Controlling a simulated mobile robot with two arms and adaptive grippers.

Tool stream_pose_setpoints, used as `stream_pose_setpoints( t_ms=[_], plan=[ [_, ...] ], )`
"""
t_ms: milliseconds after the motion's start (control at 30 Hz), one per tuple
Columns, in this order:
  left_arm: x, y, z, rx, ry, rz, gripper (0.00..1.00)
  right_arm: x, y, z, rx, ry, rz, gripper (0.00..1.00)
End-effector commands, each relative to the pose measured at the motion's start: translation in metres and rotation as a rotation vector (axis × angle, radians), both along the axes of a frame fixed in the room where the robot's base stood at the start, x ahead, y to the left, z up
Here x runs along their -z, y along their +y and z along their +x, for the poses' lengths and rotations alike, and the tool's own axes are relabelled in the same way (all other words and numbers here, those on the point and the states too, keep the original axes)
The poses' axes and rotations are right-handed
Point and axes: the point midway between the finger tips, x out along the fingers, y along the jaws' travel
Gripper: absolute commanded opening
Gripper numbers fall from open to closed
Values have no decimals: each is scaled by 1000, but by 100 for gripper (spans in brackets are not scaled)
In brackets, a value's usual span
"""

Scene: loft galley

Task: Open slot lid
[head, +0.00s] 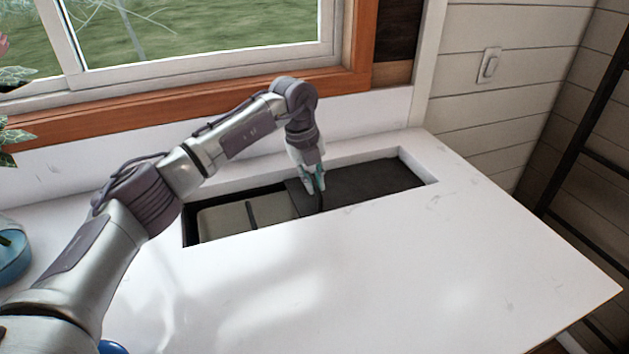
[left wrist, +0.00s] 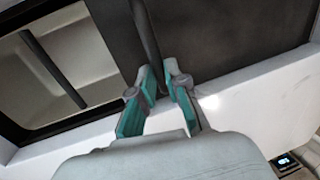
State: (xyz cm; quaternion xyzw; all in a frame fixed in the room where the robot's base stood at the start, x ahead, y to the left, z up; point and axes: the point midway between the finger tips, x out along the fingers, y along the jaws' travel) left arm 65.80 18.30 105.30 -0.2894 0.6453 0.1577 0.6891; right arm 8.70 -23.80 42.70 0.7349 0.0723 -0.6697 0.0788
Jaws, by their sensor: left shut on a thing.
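A dark slot lid (head: 375,182) lies in the long recess of the white counter and covers its right part. The lid also shows in the left wrist view (left wrist: 225,40). A thin dark bar handle (left wrist: 148,45) stands at the lid's left side. My left gripper (head: 317,188) reaches down to the lid's left end and is shut on the handle. In the left wrist view its teal-padded fingers (left wrist: 162,97) sit on either side of the bar. To the left of the lid, the slot is uncovered and shows a pale basin (head: 222,220). My right gripper is not in view.
A dark bar (left wrist: 52,68) crosses the pale basin. The white counter (head: 400,270) is clear in front of the recess. A window with a wooden sill (head: 200,100) stands behind. A blue vase (head: 12,255) and plant are at the left edge.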

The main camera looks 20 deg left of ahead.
Motion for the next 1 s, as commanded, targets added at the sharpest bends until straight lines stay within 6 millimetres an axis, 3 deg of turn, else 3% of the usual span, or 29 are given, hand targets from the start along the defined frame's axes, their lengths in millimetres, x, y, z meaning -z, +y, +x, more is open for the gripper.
stream_pose_setpoints(
  t_ms=[67,100,267,667,1000],
  plan=[
    [-1,1,1,0,-3,1,0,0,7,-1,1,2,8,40],
    [-1,1,1,0,-3,1,16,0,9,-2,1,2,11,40],
    [-1,1,0,0,-2,1,39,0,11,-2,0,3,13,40],
    [-10,2,-1,0,-2,0,39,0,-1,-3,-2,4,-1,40],
    [-77,13,-9,-1,-4,1,39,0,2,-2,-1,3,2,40]
  ],
)
